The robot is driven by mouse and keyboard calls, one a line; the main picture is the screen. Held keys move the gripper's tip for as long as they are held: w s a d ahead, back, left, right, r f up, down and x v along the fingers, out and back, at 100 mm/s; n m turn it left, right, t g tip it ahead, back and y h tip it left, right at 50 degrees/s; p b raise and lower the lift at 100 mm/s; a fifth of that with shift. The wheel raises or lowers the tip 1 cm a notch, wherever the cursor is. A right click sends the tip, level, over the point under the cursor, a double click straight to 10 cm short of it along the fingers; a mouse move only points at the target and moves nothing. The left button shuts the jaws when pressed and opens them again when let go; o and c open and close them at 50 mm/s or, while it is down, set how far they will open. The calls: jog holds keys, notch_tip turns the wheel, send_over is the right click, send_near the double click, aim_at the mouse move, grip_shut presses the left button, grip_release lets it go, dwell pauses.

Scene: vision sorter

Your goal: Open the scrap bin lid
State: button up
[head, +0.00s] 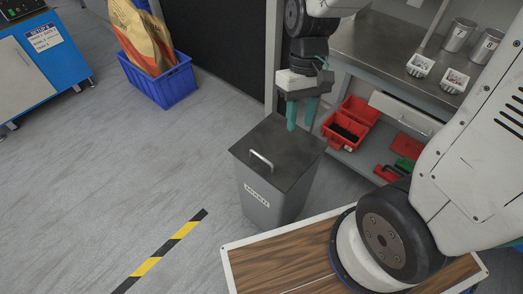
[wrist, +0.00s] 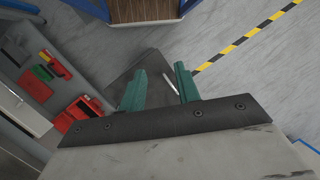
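The scrap bin (head: 265,199) is a grey box-shaped bin with a label on its front, standing on the floor. Its dark flat lid (head: 281,145) is closed and carries a light bar handle (head: 261,160) near the front left edge. My gripper (head: 301,126) points down above the back part of the lid, with its two green fingers apart and nothing between them. In the wrist view, the open fingers (wrist: 160,88) show over the dark lid (wrist: 130,72), and the handle (wrist: 170,84) lies between and beyond them, partly hidden by the right finger.
A metal workbench (head: 385,45) with cups and small trays stands behind the bin on the right, with red bins (head: 351,122) on its lower shelf. A blue crate (head: 158,83) holding a sack stands at the back left. The floor left of the bin is clear, with a yellow-black stripe (head: 161,252).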

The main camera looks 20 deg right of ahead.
jog(key=w+a+f+n, duration=0.1)
jog(key=w+f, duration=0.2)
jog(key=f, duration=0.5)
jog(key=w+a+f+n+t, duration=0.1)
jog(key=w+f, duration=0.3)
jog(key=f, duration=0.5)
jog(key=w+a+f+n+t, duration=0.1)
jog(key=w+a+f+n, duration=0.1)
jog(key=f, duration=0.7)
jog(key=shift+w+a+f+y, duration=0.15)
jog(key=shift+w+a, duration=0.25)
jog(key=shift+w, duration=0.2)
jog(key=shift+w+a+r+y, duration=0.15)
jog(key=shift+w+a, duration=0.2)
jog(key=shift+w, duration=0.25)
jog(key=shift+f, duration=0.1)
jog(key=shift+c, duration=0.3)
grip_shut()
